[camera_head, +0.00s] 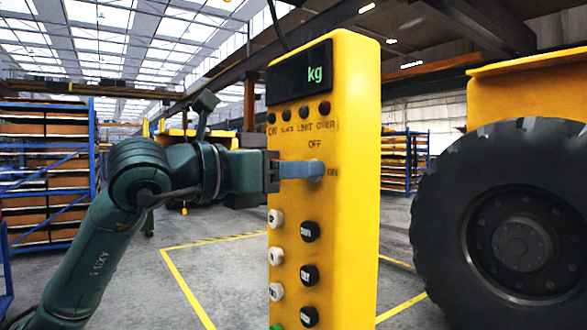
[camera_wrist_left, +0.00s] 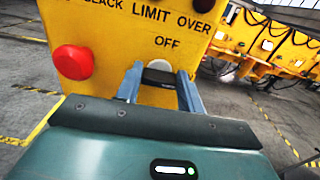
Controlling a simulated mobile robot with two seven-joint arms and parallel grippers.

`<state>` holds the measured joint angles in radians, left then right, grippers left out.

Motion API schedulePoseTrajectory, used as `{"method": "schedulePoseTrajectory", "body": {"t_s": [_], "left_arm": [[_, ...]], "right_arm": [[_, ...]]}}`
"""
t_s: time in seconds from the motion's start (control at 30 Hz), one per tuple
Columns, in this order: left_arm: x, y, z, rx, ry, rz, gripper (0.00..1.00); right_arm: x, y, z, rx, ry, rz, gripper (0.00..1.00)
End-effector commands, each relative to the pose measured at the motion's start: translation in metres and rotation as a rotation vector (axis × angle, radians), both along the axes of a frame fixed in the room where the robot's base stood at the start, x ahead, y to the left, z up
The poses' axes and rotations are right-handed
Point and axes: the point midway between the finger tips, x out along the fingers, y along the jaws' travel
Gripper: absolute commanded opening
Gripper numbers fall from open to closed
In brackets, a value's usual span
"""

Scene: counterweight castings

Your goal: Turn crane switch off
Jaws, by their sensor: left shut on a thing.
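The yellow crane control box (camera_head: 350,120) stands upright in the middle of the head view. The crane switch is on its front, under the word OFF and left of the word ON. My left gripper (camera_head: 300,170) reaches in from the left, and its blue-grey fingers cover most of the switch there. In the left wrist view, the dark switch handle (camera_wrist_left: 158,76) sits between the two fingers, with a pale round part behind it. The left gripper is shut on the handle. Which label the handle points to is hard to tell. My right gripper is not in view.
White buttons (camera_head: 276,256) and black buttons (camera_head: 308,275) lie below the switch. A red button (camera_wrist_left: 74,62) sticks out near the fingers in the left wrist view. A large black tyre (camera_head: 510,220) stands at the right. Blue shelving (camera_head: 92,150) stands at the far left.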

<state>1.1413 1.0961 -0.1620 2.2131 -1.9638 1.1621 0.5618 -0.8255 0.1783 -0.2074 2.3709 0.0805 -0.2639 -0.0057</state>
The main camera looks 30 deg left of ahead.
Motion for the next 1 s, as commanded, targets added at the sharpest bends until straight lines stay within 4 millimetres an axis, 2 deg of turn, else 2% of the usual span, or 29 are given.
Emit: {"method": "schedulePoseTrajectory", "body": {"t_s": [0.37,1.0], "left_arm": [[0.0007,0.0006,-0.0014,-0.195,0.082,0.000,0.15],[0.0012,0.0025,-0.0022,-0.754,0.315,-0.001,0.15]], "right_arm": [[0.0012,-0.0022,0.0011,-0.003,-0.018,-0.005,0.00],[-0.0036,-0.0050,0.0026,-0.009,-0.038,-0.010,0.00]]}}
